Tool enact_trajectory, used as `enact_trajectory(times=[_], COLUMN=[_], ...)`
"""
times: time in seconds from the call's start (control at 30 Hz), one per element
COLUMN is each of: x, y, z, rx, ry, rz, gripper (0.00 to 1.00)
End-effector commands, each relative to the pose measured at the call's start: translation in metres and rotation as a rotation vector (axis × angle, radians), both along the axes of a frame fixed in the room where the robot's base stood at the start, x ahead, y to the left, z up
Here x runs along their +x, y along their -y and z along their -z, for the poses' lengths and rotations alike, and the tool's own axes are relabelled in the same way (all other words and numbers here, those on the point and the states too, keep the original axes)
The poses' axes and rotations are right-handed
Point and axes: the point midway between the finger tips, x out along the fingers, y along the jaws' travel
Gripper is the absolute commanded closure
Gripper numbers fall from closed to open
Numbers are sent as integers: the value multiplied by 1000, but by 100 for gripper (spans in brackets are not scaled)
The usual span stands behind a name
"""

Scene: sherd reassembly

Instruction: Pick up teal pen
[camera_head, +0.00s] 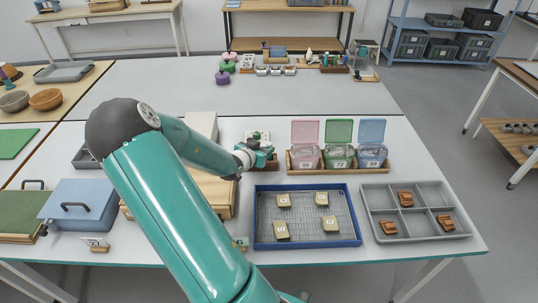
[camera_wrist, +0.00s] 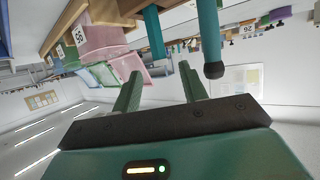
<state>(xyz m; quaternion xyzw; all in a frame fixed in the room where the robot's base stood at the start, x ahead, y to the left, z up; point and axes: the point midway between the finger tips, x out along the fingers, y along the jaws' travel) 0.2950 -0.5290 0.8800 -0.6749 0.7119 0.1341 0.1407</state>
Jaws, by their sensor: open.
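In the wrist view, which is upside down, two teal rods hang from the top edge. One (camera_wrist: 209,38) has a dark rounded end and lies beside the right fingertip; the other (camera_wrist: 153,33) ends between and beyond the fingertips. I cannot tell for sure which is the teal pen. My gripper (camera_wrist: 160,72) is open, with nothing held between its fingers. In the head view my gripper (camera_head: 260,158) is left of the lidded boxes; the pen cannot be made out there, and my arm hides part of the table.
Pink (camera_head: 305,131), green (camera_head: 339,131) and blue (camera_head: 372,131) lidded boxes stand in a wooden tray right of my gripper. A blue-rimmed tray (camera_head: 358,218) with several tan blocks and a grey divided tray (camera_head: 462,228) lie in front. A blue case (camera_head: 80,207) is at left.

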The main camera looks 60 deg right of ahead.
Motion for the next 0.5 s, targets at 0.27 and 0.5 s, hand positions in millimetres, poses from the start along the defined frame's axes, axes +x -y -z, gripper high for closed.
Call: enact_trajectory(times=[0.27, 0.5], x=[-2, -2], y=[25, 50], z=[14, 25], rx=[1, 1], ry=[-1, 1], rz=[2, 0], gripper=[57, 57])
